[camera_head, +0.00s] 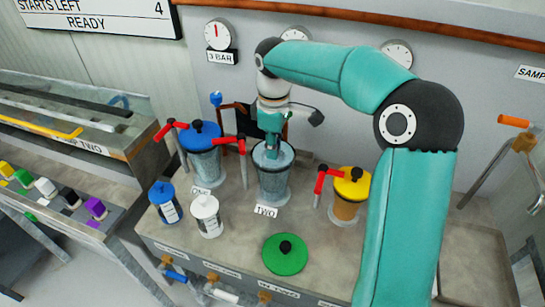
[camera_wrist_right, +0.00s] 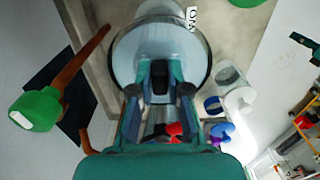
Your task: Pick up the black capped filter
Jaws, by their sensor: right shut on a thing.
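My right gripper (camera_head: 271,147) reaches down into the open clear housing marked TWO (camera_head: 273,184). In the right wrist view its fingers (camera_wrist_right: 160,82) are closed on a small black piece (camera_wrist_right: 160,74), which looks like the black cap of a filter. The piece is inside the round mouth of the housing (camera_wrist_right: 120,58); the filter body below is not clearly visible. Another black-topped item (camera_head: 69,197) lies in the row of coloured caps on the left bench. My left gripper is not in view.
A green lid (camera_head: 285,255) with a black knob lies on the bench in front. A blue-lidded housing (camera_head: 204,155) and a yellow-lidded one (camera_head: 349,193) flank the middle one, with red-ended handles close by. Blue (camera_head: 166,204) and white (camera_head: 206,216) canisters stand front left.

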